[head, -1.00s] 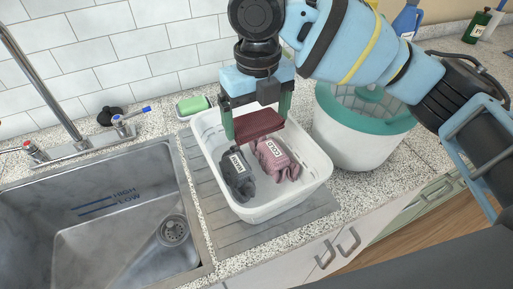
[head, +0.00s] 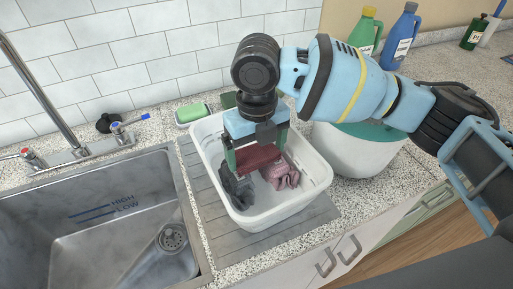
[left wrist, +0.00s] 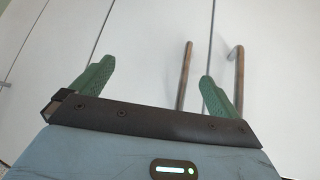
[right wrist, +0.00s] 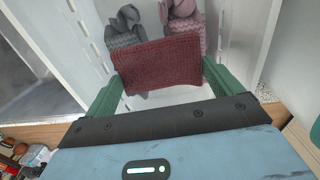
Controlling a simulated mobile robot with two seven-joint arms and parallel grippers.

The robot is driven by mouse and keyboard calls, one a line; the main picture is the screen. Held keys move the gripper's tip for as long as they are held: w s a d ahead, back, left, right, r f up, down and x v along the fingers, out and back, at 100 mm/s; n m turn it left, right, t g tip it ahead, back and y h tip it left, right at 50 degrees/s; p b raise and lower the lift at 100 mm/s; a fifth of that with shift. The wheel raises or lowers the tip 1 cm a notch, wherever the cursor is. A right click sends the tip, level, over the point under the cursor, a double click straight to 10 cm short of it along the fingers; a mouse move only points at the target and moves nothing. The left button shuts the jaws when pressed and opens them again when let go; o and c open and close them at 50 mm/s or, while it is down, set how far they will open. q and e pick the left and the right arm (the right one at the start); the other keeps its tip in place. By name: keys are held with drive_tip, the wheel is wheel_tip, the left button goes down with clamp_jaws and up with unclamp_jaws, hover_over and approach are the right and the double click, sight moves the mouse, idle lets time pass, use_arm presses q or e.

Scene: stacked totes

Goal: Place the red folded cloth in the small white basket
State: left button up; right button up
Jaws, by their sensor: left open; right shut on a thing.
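The red folded cloth (head: 257,157) is held between the fingers of my right gripper (head: 254,160), inside the upper part of the small white basket (head: 318,172).
The basket stands on a grey drainboard (head: 222,240) right of the metal sink (head: 110,215). A larger white tub with a teal rim (head: 375,130) stands close on its right. A green sponge in a dish (head: 192,113) lies behind. Bottles (head: 401,38) stand at the back.

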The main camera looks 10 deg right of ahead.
sight(257, 153)
drive_tip(key=shift+f, duration=0.6)
drive_tip(key=o, duration=0.6)
drive_tip(key=shift+r, duration=0.15)
wheel_tip(257, 153, up, 13)
drive_tip(key=shift+p, duration=0.3)
